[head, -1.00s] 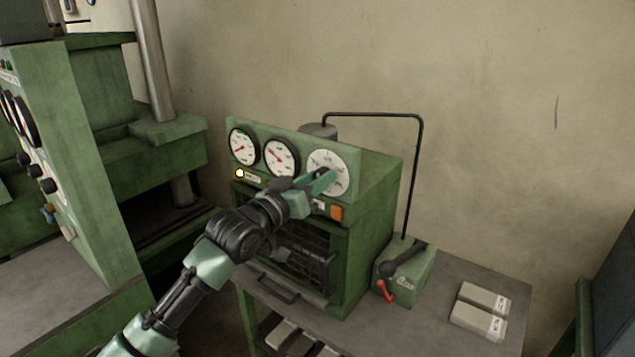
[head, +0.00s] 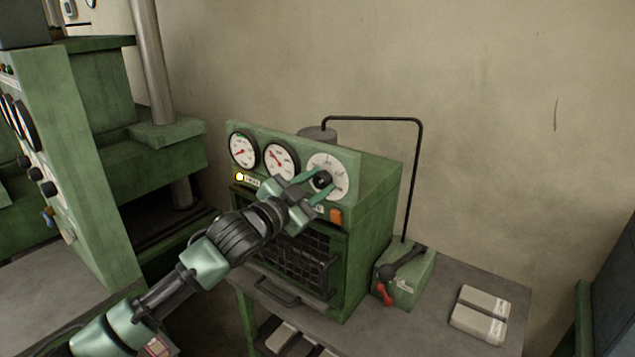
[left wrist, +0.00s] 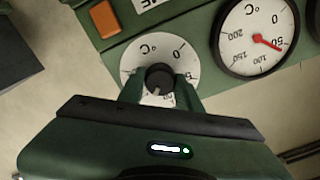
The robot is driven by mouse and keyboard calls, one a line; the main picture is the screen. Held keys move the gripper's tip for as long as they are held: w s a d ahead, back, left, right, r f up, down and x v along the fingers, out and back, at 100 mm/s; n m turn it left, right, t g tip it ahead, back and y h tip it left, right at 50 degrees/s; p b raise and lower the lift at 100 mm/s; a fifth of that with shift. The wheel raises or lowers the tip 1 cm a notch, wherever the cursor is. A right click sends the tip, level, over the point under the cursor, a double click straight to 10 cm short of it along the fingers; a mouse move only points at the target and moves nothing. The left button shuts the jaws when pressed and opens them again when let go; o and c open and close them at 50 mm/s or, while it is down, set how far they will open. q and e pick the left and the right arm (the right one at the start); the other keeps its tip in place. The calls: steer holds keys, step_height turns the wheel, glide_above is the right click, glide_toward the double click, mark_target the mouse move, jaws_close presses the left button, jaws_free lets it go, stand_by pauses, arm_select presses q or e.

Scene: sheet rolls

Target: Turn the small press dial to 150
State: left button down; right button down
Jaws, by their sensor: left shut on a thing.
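The small press (head: 375,225) is a green box on a grey table. Its dial (head: 340,164) is a white disc marked °C at the right of the front panel, with a black knob (head: 323,178) in the middle. My left gripper (head: 322,182) is shut on the knob, one finger on each side. In the left wrist view the dial (left wrist: 185,60) appears upside down, with 0 at its right and the knob (left wrist: 159,77) between the fingers (left wrist: 160,88). The gripper covers part of the scale, and I cannot tell the setting. My right gripper is out of view.
Two round gauges (head: 280,161) with red needles sit left of the dial; an orange switch (head: 336,215) is below it. A lever box (head: 408,280) and pale blocks (head: 480,312) stand to the right. A large green press (head: 75,190) is at left.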

arm_select(q)
steer(key=shift+f+m, duration=0.15)
steer(key=shift+m, duration=0.85)
steer(key=c, duration=1)
jaws_free()
steer(key=shift+o, duration=0.2)
steer(key=b+v, duration=0.2)
steer(key=v, duration=0.6)
steer(key=shift+w, duration=0.15)
